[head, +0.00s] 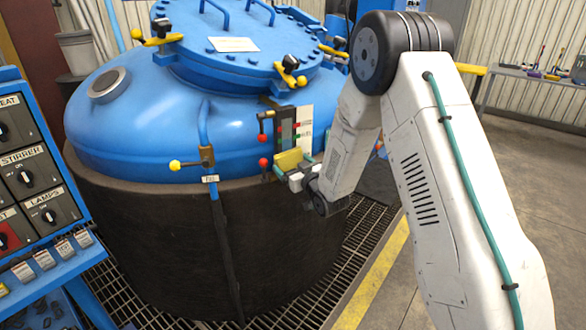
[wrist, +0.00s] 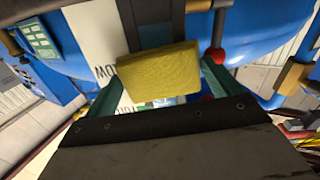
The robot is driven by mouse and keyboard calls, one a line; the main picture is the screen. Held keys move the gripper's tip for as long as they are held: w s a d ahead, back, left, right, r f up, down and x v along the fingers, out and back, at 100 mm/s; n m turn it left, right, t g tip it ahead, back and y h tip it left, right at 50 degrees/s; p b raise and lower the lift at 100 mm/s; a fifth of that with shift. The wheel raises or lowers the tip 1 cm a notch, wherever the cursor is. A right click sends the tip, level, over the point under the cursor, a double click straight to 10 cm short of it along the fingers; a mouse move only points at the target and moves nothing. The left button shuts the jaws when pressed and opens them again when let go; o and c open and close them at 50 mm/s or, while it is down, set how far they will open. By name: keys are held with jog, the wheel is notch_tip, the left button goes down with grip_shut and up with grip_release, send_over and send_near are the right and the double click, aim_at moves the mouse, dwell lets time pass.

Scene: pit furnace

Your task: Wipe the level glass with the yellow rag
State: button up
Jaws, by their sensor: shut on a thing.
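The level glass (head: 286,130) is a dark upright gauge on the side of the blue vessel, with red-knobbed valves and a pale scale plate beside it. In the wrist view the dark glass (wrist: 153,30) runs up behind the rag. My gripper (head: 302,172) is shut on the yellow rag (head: 289,160), at the lower end of the glass. The rag (wrist: 160,72) fills the space between the green fingers in the wrist view and covers part of the glass. I cannot tell whether the rag touches it.
A red-knobbed valve (head: 264,162) sits just left of the rag, and a yellow-knobbed valve (head: 192,163) farther left. The blue lid (head: 262,50) with yellow clamps is above. A control panel (head: 28,175) stands at left. Floor at right is open.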

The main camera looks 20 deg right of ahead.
aim_at(288, 134)
jog(key=shift+w+r, duration=0.1)
jog(key=shift+r, duration=6.7)
jog(key=shift+f, duration=0.15)
jog(key=shift+f, duration=7.05)
jog(key=shift+v, duration=3)
